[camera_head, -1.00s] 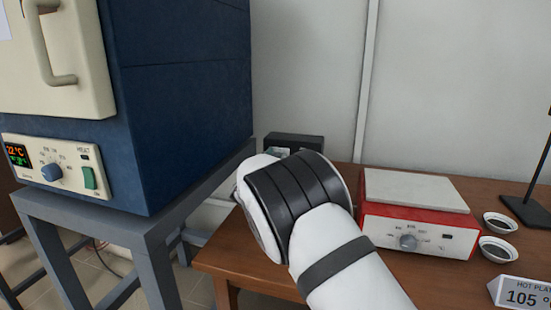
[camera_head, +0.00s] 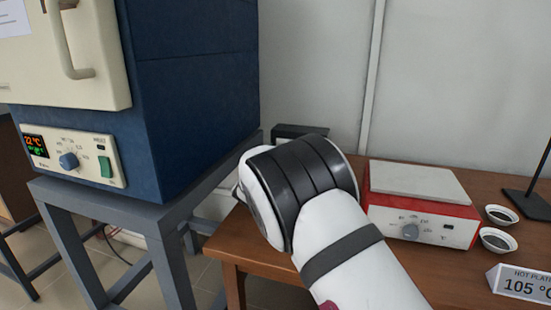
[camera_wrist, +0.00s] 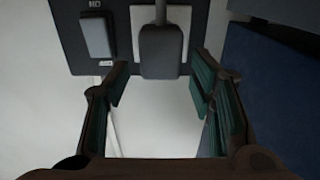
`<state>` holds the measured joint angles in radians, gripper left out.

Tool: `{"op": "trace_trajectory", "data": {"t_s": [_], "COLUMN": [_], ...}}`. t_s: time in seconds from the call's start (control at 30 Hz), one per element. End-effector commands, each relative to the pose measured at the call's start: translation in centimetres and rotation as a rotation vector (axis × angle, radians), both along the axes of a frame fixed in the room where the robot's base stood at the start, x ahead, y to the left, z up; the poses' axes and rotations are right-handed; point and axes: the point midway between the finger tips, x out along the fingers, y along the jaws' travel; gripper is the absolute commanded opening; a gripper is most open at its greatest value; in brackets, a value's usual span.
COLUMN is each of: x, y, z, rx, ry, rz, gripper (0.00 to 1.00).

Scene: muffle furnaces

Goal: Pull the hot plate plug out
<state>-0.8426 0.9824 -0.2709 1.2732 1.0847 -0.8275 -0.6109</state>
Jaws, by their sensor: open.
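The hot plate (camera_head: 420,205) is a red and white box with a grey top, on the brown table in the head view. In the wrist view a dark grey plug (camera_wrist: 162,52) sits against a white socket plate (camera_wrist: 121,35) on a dark panel, with its cord toward the top edge. My gripper (camera_wrist: 157,88) is open, its green-padded fingers apart. The plug lies at the top of the picture, across the gap between the fingertips; I cannot tell whether they touch it. In the head view my arm hides the gripper and plug.
A blue furnace (camera_head: 190,90) on a grey stand (camera_head: 160,235) is at the left. A dark box (camera_head: 300,131) shows behind my arm. A switch (camera_wrist: 96,35) sits beside the plug. Two small dishes, a sign and a black stand are at the right of the table.

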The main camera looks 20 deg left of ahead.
Motion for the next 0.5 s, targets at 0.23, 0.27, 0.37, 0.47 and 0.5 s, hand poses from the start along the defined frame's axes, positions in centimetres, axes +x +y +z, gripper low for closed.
{"op": "trace_trajectory", "data": {"t_s": [0.23, 0.27, 0.37, 0.47, 0.5], "x": [-3.6, -4.2, -6.3, -8.2, -8.9], "y": [0.3, 0.4, 0.4, 0.5, 0.5], "z": [0.1, 0.1, 0.1, 0.1, 0.0], "rx": [0.0, 0.0, 0.0, 0.001, 0.0], "ry": [0.001, 0.002, 0.002, 0.001, 0.001], "rz": [0.004, 0.004, 0.004, 0.003, 0.003], "gripper": [0.5, 0.5, 0.5, 0.5, 0.5]}}
